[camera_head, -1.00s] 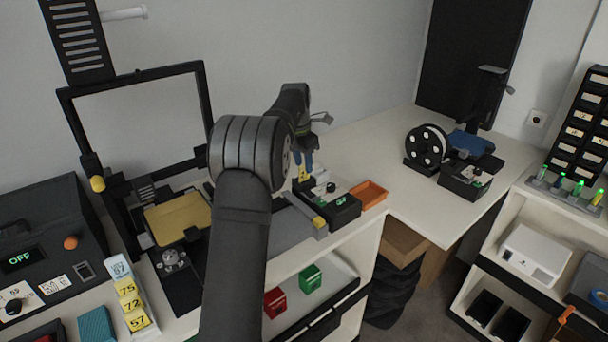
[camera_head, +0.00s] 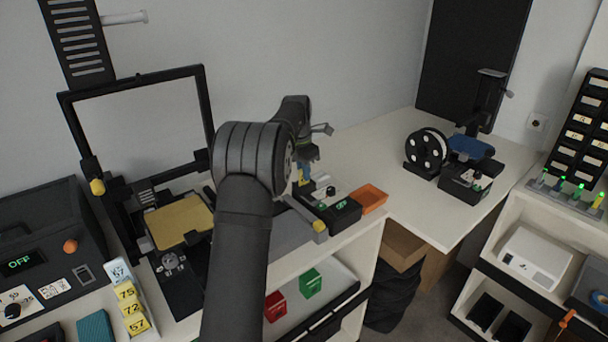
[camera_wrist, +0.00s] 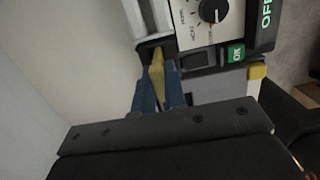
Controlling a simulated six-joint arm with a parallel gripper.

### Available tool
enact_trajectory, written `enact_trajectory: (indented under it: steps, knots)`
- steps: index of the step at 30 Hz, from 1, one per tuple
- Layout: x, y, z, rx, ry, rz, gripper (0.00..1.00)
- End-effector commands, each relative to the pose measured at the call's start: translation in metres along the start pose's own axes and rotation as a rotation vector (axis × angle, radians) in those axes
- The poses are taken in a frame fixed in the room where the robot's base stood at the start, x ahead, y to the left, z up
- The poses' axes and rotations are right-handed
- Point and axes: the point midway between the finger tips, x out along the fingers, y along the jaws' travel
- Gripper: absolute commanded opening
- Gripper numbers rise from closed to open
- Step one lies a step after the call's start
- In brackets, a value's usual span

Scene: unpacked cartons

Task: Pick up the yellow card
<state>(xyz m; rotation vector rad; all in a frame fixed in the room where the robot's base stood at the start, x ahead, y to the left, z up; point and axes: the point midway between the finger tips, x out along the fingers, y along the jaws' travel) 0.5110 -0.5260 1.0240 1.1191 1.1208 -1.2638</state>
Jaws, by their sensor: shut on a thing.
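My gripper (camera_wrist: 160,93) is shut on a narrow yellow piece, which I take to be the yellow card (camera_wrist: 156,74). In the wrist view the card is between the blue fingers, its far end beside a dark slot-like part of a control box. I cannot tell whether it touches that part. In the head view my gripper (camera_head: 304,175) is past my arm, at the left of the box, with its blue fingers pointing down. My arm and the fingers hide most of the card there.
The control box (camera_head: 341,214) has a knob and green displays. An orange tray (camera_head: 373,199) stands to its right. A framed machine with a yellow plate (camera_head: 181,221) stands left of my arm. Numbered yellow blocks (camera_head: 132,309) are at front left. The right tabletop has bare room.

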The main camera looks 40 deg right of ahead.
Motion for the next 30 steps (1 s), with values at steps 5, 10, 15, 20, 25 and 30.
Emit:
enact_trajectory:
  steps: [5,10,15,20,25,30]
  knots:
    - [-0.014,0.001,0.002,0.0,-0.002,0.003,0.0]
    - [-0.043,0.001,0.006,0.001,-0.003,0.004,0.0]
    - [-0.062,-0.039,0.018,0.005,-0.001,0.002,0.0]
    - [-0.082,-0.074,0.028,0.005,-0.002,0.002,0.0]
    - [-0.096,-0.099,0.036,0.002,-0.001,0.001,0.0]
    - [-0.104,-0.112,0.039,0.002,-0.001,0.001,0.0]
